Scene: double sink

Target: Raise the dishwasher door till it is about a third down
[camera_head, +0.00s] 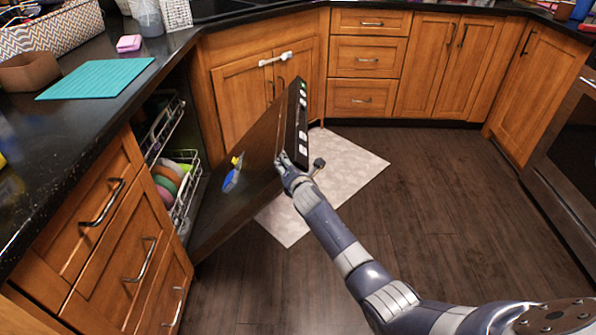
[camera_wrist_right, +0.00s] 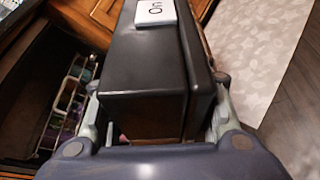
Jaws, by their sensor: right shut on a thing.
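The dishwasher door (camera_head: 252,150) is partly open and tilted in the camera_head view. My right gripper (camera_head: 287,163) is shut on the near corner of the door's top edge. In the camera_wrist_right view the fingers of my right gripper (camera_wrist_right: 158,112) lie on both sides of the black door edge (camera_wrist_right: 145,75), near a white "On" label. The fingertips are partly hidden by the door. My left gripper is out of view.
Wire racks (camera_head: 184,195) with colourful dishes stand inside the dishwasher. Wooden drawers (camera_head: 110,240) are left of the opening, and a corner cabinet (camera_head: 240,100) is behind the door. A pale mat (camera_head: 350,170) lies under the door and arm. Dark floor (camera_head: 440,200) to the right is clear.

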